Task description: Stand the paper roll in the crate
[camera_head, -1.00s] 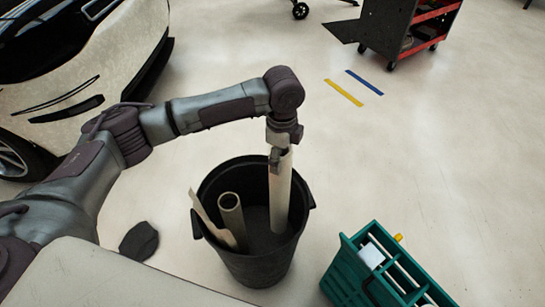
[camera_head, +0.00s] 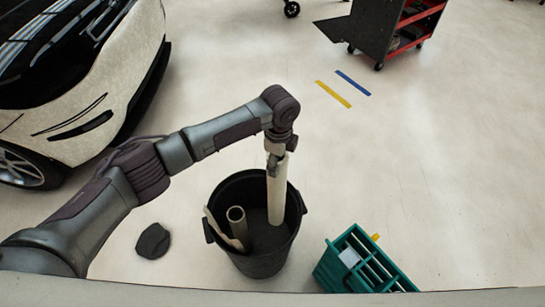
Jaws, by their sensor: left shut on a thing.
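The paper roll (camera_head: 277,196) is a long pale tube standing nearly upright, its lower part inside a black bin (camera_head: 262,263). My left gripper (camera_head: 275,162) is shut on its upper end, above the bin's rim. The green crate (camera_head: 330,272) sits on the floor to the right of the bin, with dividers and a few pale items inside. My right gripper is not in view.
The bin also holds a grey-brown tube (camera_head: 237,226) and a pale flat strip (camera_head: 218,228). A dark lump (camera_head: 153,241) lies on the floor left of it. A car (camera_head: 75,90) stands at left, a red-black cart (camera_head: 398,30) at the back. Floor at right is clear.

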